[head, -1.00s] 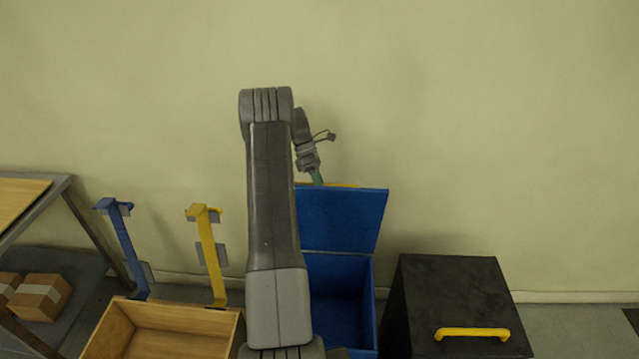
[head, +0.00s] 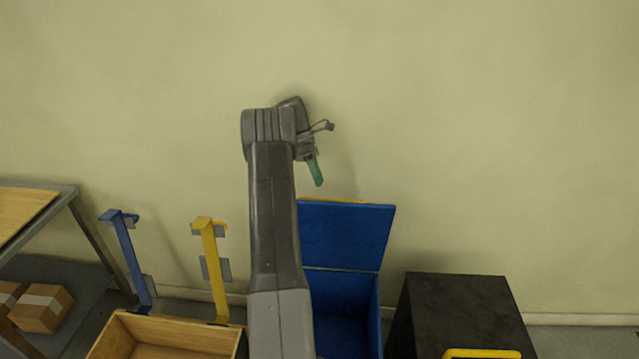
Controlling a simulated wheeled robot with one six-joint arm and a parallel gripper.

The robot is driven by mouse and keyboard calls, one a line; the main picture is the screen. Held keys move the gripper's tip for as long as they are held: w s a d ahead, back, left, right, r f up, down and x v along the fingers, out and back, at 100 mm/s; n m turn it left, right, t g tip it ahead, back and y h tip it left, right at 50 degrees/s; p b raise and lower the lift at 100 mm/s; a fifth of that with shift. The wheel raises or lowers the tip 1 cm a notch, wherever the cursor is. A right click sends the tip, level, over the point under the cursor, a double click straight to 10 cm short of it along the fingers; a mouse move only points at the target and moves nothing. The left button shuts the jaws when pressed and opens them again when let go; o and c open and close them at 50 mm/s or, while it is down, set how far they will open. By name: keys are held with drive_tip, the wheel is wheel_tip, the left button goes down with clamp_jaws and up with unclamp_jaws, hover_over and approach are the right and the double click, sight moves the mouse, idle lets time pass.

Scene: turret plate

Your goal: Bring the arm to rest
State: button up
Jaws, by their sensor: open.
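My arm (head: 275,215) rises up the middle of the head view and bends at the top. My gripper (head: 318,178) hangs at the upper right of the arm, with a green finger pointing down. It is open, and I see nothing between its fingers. The arm hides part of the gripper. The gripper is above the raised lid of the blue box and apart from it in the picture.
The blue box (head: 342,335) stands open behind my arm. A black box (head: 462,310) with a yellow handle is at right. A wooden crate (head: 170,328), a blue bracket (head: 130,258) and a yellow bracket (head: 213,268) are at left, beside a shelf (head: 68,192).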

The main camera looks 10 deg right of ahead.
drive_tip(key=p+x, duration=0.1)
drive_tip(key=x, duration=0.6)
drive_tip(key=shift+s+d, duration=0.1)
drive_tip(key=shift+s, duration=0.15)
idle(0.4)
